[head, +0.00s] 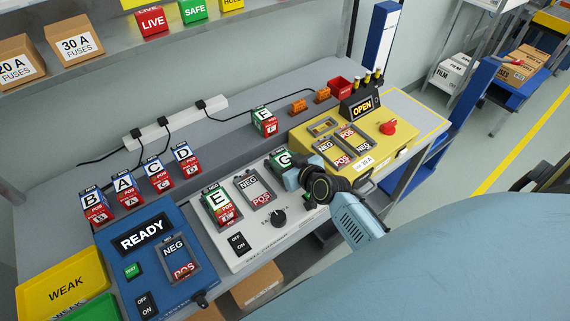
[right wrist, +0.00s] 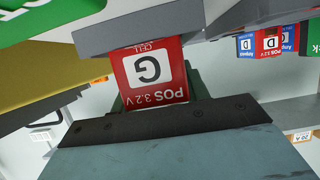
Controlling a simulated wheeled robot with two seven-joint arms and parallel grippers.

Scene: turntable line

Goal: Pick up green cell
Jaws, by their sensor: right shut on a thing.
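My right gripper (head: 297,177) is shut on a green-topped cell marked G (head: 281,160), over the back right of the white charger (head: 262,222). In the right wrist view the cell's red "POS 3.2 V" end (right wrist: 155,75) sits between the two fingers. The gripper hides part of the cell, and I cannot tell whether it touches the charger. Another green cell, marked E (head: 218,206), lies in the charger's left bay. A second green E cell (head: 264,122) stands on the bench behind. My left gripper is not in view.
Blue cells B (head: 96,206), A (head: 127,189), C (head: 156,174) and D (head: 186,159) stand at the back left. A blue READY unit (head: 140,240) is left of the charger. A yellow OPEN unit (head: 395,150) with NEG/POS bays stands close right.

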